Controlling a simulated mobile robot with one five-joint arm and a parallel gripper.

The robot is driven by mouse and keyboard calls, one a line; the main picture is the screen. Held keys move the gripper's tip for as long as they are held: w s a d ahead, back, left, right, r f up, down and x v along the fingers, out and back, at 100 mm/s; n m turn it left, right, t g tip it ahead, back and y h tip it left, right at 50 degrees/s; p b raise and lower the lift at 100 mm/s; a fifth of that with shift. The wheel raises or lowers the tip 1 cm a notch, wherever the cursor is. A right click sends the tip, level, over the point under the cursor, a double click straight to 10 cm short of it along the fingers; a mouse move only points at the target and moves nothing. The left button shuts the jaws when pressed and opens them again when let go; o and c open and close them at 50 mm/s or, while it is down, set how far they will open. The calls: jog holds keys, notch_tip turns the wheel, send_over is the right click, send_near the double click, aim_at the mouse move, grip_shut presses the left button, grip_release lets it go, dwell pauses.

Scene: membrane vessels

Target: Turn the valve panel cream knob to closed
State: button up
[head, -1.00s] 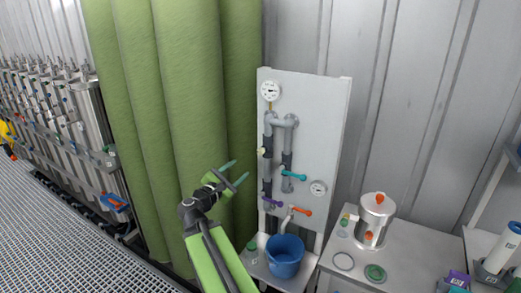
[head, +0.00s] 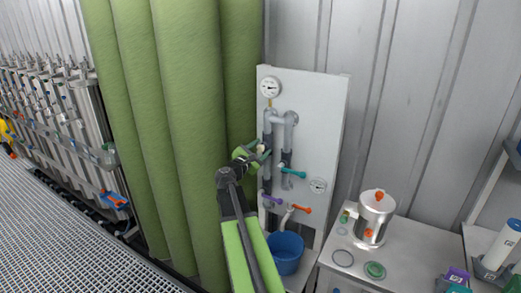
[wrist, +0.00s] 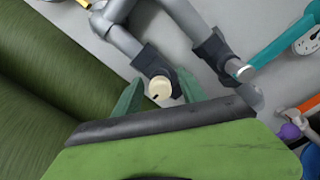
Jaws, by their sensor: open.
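The white valve panel (head: 325,120) stands in front of the metal wall and carries grey pipes, gauges and coloured handles. The cream knob (wrist: 160,87) is a round cap with a dark mark on its face, set on a dark fitting of the left pipe. In the head view it is small, at the upper left of the pipework (head: 261,148). My gripper (wrist: 160,92) is open, with its two green fingertips on either side of the knob in the wrist view. I cannot tell whether they touch it. My gripper also shows in the head view (head: 264,154).
A teal handle (head: 293,173) sits right of the knob. Purple (head: 272,200) and orange (head: 301,209) handles are lower down. A blue bucket (head: 287,254) stands below. Green curtains (head: 185,120) hang close on the left. A bench with a metal jug (head: 374,215) is at right.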

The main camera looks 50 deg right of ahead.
jog(key=shift+d, duration=0.1)
grip_shut()
dwell(0.3)
